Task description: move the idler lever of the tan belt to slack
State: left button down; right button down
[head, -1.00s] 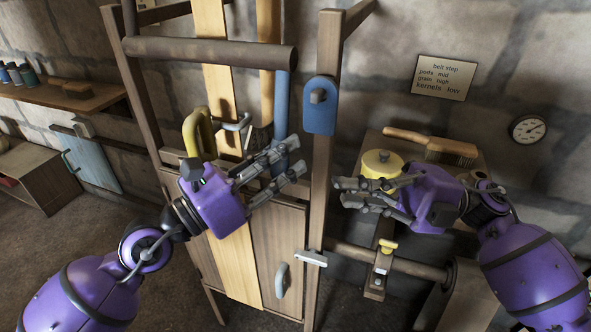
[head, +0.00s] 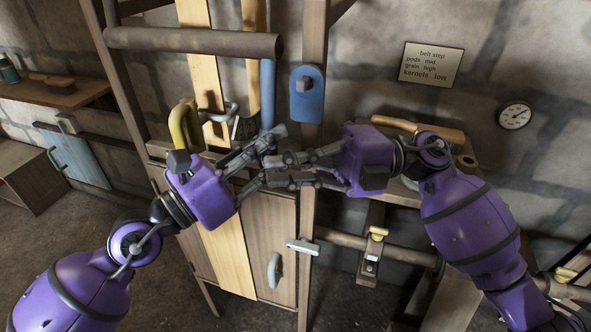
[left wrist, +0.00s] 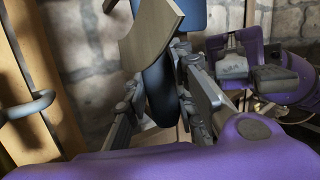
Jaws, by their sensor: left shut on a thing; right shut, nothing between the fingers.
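A pale tan belt strip (head: 202,60) runs down the frame from the roller. A second, narrower tan strip (head: 253,70) hangs to its right. A grey bent handle (head: 222,114) and a yellow handle (head: 179,128) stand near the belts; I cannot tell which is the tan belt's lever. My left gripper (head: 268,152) is shut on a dark blue rounded piece (left wrist: 158,95), seen between its fingers in the left wrist view. A curved wooden plate (left wrist: 150,35) partly covers that piece. My right gripper (head: 272,172) is shut and empty, its fingertips overlapping the left's in the head view.
The roller (head: 190,42) crosses above. A blue strip (head: 268,95) hangs beside the belts. A blue plate with a knob (head: 307,95) is on the right post. A brush (head: 420,128) lies behind my right gripper. A sign (head: 431,64) and a dial (head: 515,115) hang on the wall.

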pick_arm(q)
jog(key=shift+r, duration=0.1)
pick_arm(e)
jog(key=shift+w+d+f, duration=0.1)
jog(key=shift+w, duration=0.5)
pick_arm(q)
jog(key=shift+d+r, duration=0.1)
pick_arm(e)
jog(key=shift+w+d+f, duration=0.15)
jog(key=shift+w+d, duration=0.05)
jog(key=shift+w, duration=0.3)
jog(key=shift+w+d+f, duration=0.1)
jog(key=shift+w+d, duration=0.1)
jog(key=shift+w, duration=0.3)
pick_arm(q)
jog(key=c, duration=1.5)
grip_release()
jog(key=shift+s, duration=0.1)
jog(key=shift+o, duration=0.2)
jog(key=shift+s, duration=0.1)
pick_arm(e)
jog(key=shift+s+a, duration=0.1)
jog(key=shift+a, duration=0.05)
